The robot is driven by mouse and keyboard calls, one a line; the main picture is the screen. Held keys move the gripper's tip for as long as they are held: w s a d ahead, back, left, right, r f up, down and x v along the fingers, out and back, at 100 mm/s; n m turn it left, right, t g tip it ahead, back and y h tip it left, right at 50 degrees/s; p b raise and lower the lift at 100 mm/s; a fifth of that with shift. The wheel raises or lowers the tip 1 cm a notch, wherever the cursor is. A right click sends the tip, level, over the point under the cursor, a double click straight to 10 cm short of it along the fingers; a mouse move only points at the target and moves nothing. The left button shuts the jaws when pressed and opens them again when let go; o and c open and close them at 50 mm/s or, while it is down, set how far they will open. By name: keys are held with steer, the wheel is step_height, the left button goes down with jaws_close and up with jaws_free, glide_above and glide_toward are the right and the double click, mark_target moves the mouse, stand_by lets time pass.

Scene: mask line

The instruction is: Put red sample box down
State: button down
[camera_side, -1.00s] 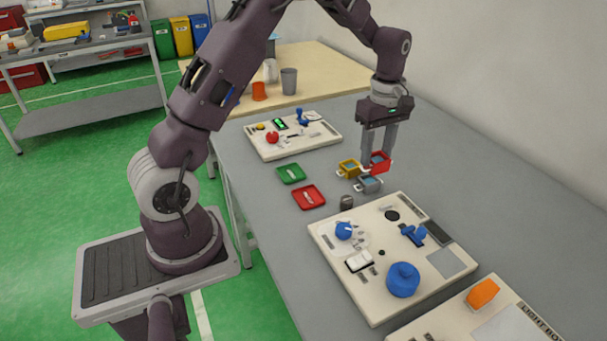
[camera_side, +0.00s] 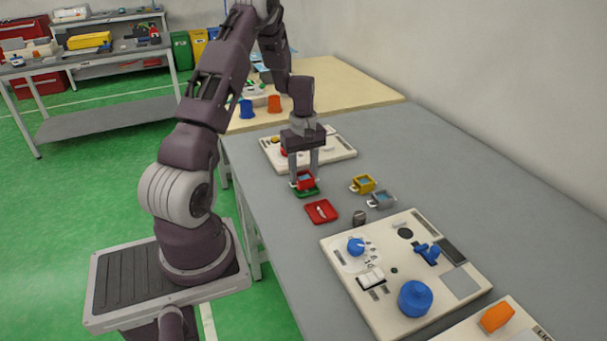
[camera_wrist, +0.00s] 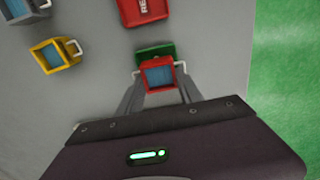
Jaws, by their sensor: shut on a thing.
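The red sample box (camera_side: 306,182), an open box with a blue inside and a pale handle, is between the fingers of my gripper (camera_side: 304,176), which is shut on it. It also shows in the wrist view (camera_wrist: 159,76). The box is at the green tray (camera_side: 308,193), covering much of it; I cannot tell whether it touches the tray or is just above it. In the wrist view the green tray (camera_wrist: 154,50) shows behind the box. The box looks roughly upright.
A red tray (camera_side: 321,211) with a pale label lies beside the green one. A yellow box (camera_side: 363,183) and a grey box (camera_side: 381,200) stand to the right. A panel with blue knobs (camera_side: 345,277) is nearer; another board (camera_side: 342,149) lies behind my gripper.

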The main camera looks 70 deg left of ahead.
steer(key=shift+f, duration=0.4)
steer(key=c, duration=0.8)
jaws_free()
steer(key=shift+f, duration=0.1)
steer(key=shift+o, duration=0.2)
